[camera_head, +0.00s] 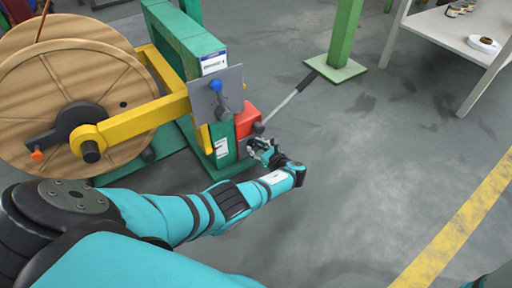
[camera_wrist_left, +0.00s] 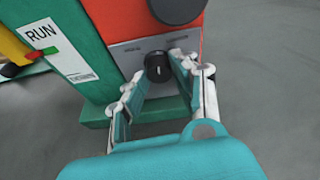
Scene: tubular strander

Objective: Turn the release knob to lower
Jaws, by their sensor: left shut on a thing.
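The release knob (camera_wrist_left: 158,67) is a small black knob with a white mark, on a grey plate (camera_wrist_left: 128,56) low on the red block (camera_wrist_left: 133,14). My left gripper (camera_wrist_left: 164,68) has a finger on each side of the knob and is shut on it. In the head view my left gripper (camera_head: 262,148) is at the lower front of the red block (camera_head: 247,119), and its fingers hide the knob there. My right gripper is not in view.
A grey lever (camera_head: 285,104) with a black handle sticks out from the red block, above my left gripper. A wooden reel (camera_head: 75,75) in a yellow arm (camera_head: 140,118) stands left of the green post. A white table (camera_head: 450,30) stands at upper right. The floor right of the gripper is clear.

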